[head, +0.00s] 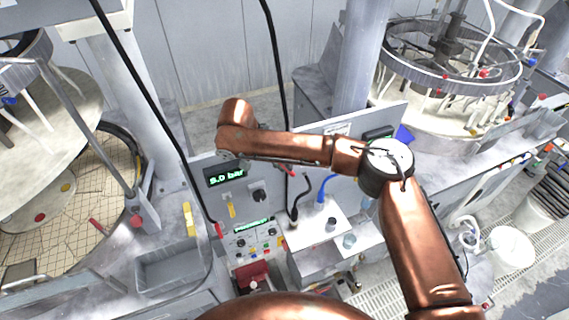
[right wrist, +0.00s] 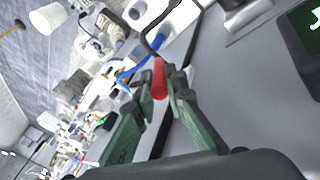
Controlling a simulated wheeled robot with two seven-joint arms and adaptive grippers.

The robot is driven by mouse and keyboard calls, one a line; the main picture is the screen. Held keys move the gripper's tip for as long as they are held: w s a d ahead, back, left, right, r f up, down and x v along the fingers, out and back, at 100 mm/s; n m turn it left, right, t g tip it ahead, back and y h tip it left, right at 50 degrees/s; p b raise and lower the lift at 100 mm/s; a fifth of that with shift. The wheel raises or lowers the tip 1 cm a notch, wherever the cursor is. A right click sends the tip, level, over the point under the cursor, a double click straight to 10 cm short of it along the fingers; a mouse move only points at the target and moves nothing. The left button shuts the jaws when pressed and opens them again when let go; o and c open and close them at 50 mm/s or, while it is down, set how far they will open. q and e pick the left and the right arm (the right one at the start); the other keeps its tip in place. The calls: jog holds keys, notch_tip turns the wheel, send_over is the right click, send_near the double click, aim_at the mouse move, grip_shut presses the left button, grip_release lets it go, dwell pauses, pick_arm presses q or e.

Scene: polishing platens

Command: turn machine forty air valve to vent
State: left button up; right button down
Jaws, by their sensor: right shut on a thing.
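My right gripper (right wrist: 163,85) is shut on a red handle (right wrist: 158,79), which stands between its green fingertips in the right wrist view. In the head view the gripper (head: 283,165) is mostly hidden under my copper forearm, and a small red part of the handle (head: 292,173) shows beside it. I cannot read any vent marking or machine number there. A display reading 5.0 bar (head: 226,175) is on the panel just below my forearm. My left gripper is not in view.
A blue hose (head: 324,188) and a black cable (head: 292,202) run close to the handle. The panel has a black knob (head: 259,194) and a yellow lever (head: 230,207). Round polishing machines stand at left (head: 70,205) and upper right (head: 452,60).

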jog(key=c, duration=2)
grip_release()
jog(key=shift+s+a, duration=0.1)
jog(key=shift+s, duration=0.1)
jog(key=shift+o, duration=0.2)
jog(key=shift+w, duration=0.1)
jog(key=shift+r, duration=0.15)
jog(key=v, duration=1.1)
jog(key=shift+a+r, duration=0.25)
jog(key=shift+r, duration=0.05)
